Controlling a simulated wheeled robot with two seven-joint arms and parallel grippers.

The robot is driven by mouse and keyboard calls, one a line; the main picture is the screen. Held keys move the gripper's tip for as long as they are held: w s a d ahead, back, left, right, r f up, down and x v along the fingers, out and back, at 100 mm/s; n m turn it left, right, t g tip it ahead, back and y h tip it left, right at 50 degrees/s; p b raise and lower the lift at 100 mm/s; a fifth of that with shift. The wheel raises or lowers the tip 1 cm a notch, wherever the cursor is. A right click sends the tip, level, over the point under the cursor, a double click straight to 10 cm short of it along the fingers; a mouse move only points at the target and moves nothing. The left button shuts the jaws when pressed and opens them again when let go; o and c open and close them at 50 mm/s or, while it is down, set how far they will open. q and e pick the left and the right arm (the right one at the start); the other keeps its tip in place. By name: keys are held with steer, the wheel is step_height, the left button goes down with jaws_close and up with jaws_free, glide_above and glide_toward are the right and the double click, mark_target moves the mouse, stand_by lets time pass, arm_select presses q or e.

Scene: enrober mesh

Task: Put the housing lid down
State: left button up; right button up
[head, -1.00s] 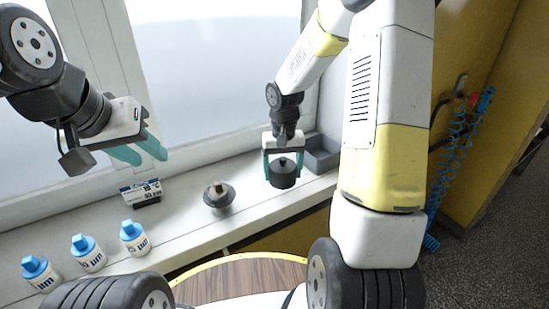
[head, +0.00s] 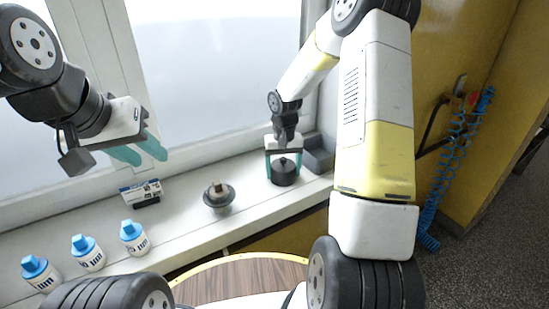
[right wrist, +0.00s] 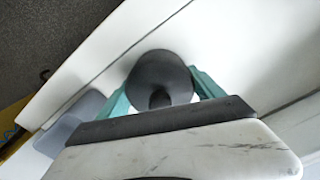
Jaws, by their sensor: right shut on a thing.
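The housing lid (head: 284,173) is a dark round piece with a small knob on top, on or just above the white sill at the right; I cannot tell whether it touches. My right gripper (head: 283,168) is shut on it, with one teal finger on each side. In the right wrist view the lid (right wrist: 160,78) sits between the teal fingers (right wrist: 160,97). My left gripper (head: 141,153) is over the left part of the sill, empty, its two teal fingers apart.
A dark round part (head: 218,196) with a brown top stands on the sill (head: 180,215) left of the lid. A grey bin (head: 319,155) is close on the lid's right. A labelled box (head: 141,193) and white bottles with blue caps (head: 89,252) stand further left.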

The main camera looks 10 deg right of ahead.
steer(key=o, duration=1.3)
steer(key=shift+o, duration=0.2)
steer(key=shift+r, duration=0.1)
step_height(320, 180, up, 12)
steer(key=shift+f, duration=0.1)
steer(key=s+r+t, duration=0.2)
steer(key=s+r, duration=0.7)
steer(key=r, duration=0.2)
steer(key=s+a+r+t+y, duration=0.1)
steer(key=s+r+t, duration=0.1)
steer(key=s, duration=0.5)
steer(key=s+a+r+n+t+y, duration=0.1)
steer(key=s+r+t, duration=0.1)
steer(key=s, duration=0.6)
steer(key=shift+s+r, duration=0.15)
steer(key=shift+r, duration=0.1)
steer(key=shift+a, duration=0.1)
